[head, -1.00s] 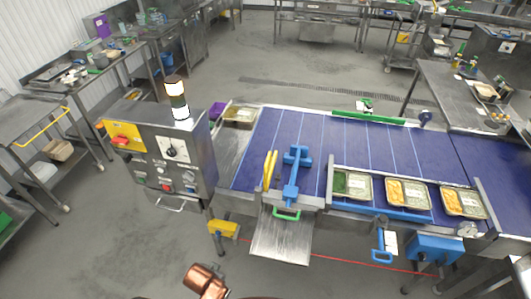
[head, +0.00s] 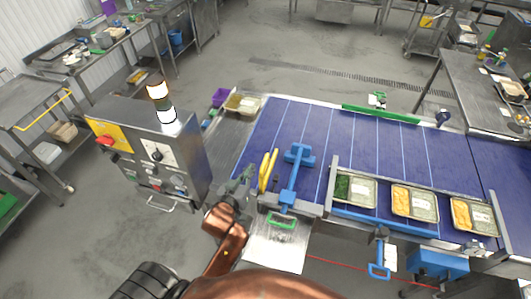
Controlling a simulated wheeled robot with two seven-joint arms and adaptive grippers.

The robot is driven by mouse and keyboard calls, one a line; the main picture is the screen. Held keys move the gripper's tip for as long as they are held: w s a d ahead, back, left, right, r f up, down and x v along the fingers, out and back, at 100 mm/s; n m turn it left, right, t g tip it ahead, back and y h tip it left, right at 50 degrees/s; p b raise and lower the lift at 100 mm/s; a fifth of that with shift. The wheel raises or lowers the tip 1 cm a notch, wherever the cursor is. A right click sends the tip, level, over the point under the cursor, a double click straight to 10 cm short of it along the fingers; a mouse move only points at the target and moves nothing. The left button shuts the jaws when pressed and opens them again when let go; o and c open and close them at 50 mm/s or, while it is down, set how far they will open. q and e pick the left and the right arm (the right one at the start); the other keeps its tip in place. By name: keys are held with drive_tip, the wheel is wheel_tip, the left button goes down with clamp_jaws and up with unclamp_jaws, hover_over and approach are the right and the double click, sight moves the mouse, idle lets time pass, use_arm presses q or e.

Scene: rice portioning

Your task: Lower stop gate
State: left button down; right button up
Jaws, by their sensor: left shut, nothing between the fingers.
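A raised yellow bar pair (head: 267,170) stands at the left end of the blue conveyor belt (head: 345,135); I take it for the stop gate, but cannot be sure. A blue T-shaped pusher (head: 292,178) with a green handle (head: 282,222) lies just right of it. My left gripper (head: 249,172) is shut and empty. It is just left of the yellow bars in the picture, near the belt's front left corner; I cannot tell whether it touches them. My right gripper is not in view.
Filled trays (head: 354,189) stand in a row behind a metal rail at the belt's front right. A control box (head: 155,155) with a lit lamp stands left of my arm. A metal chute (head: 278,250) juts out at the front, and a blue handle (head: 379,270) hangs to its right.

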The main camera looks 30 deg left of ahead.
use_arm(q)
drive_tip(key=p+x, duration=0.1)
drive_tip(key=x, duration=0.2)
drive_tip(key=f+x, duration=0.1)
drive_tip(key=x, duration=0.3)
drive_tip(key=f+p+x, duration=0.1)
drive_tip(key=x, duration=0.2)
drive_tip(key=shift+d+f+p, duration=0.15)
drive_tip(key=shift+f+p, duration=0.15)
drive_tip(key=shift+f, duration=0.05)
drive_tip(key=shift+d+f, duration=0.1)
drive_tip(key=shift+f, duration=0.15)
drive_tip(key=shift+d+f, duration=0.1)
drive_tip(key=shift+f, duration=0.15)
drive_tip(key=b, duration=0.4)
approach(269, 160)
drive_tip(key=w+f, duration=0.1)
drive_tip(key=w+a+f, duration=0.1)
drive_tip(key=w, duration=0.1)
drive_tip(key=shift+a+f, duration=0.35)
drive_tip(key=shift+f, duration=0.05)
drive_tip(key=shift+s+f, duration=0.1)
drive_tip(key=shift+f, duration=0.05)
drive_tip(key=shift+p, duration=0.3)
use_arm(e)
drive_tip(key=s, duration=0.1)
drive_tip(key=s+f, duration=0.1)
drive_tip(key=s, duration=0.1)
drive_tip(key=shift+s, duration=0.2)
